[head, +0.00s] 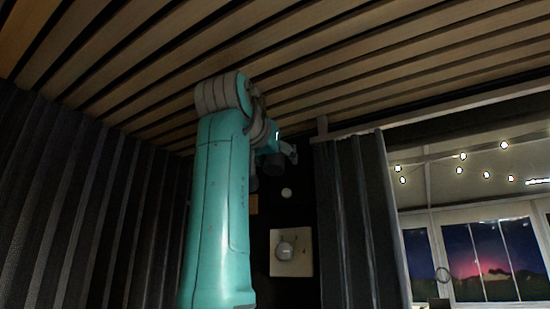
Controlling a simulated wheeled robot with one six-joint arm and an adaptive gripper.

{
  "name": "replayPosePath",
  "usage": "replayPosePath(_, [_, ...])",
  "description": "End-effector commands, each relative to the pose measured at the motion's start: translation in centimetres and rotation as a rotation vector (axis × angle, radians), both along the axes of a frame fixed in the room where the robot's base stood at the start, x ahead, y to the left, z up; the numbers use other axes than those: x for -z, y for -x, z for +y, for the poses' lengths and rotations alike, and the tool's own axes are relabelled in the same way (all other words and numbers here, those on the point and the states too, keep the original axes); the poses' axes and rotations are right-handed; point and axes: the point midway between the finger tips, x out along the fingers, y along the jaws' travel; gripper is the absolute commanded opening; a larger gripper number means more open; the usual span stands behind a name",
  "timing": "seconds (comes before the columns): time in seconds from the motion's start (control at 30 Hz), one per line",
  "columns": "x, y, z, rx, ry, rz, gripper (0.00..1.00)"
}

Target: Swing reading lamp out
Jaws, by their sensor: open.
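My arm rises in front of the camera, and my gripper (288,153) is small and partly hidden beyond its wrist, high up near the slatted ceiling. Its jaws are open and nothing shows between them.
Wooden ceiling slats (370,50) run close above my arm. A dark pleated curtain (70,200) covers the left side, and another curtain (360,220) hangs right of the plate. Beyond it are windows (475,260) and string lights (463,156).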

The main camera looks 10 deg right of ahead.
Motion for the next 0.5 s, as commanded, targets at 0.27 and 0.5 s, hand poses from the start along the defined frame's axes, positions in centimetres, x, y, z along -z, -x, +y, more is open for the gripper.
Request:
replayPosePath(0.27, [-0.01, 0.03, 0.01, 0.000, 0.000, 0.000, 0.11])
replayPosePath(0.5, [-0.26, 0.04, 0.02, -0.001, -0.036, 0.036, 0.11])
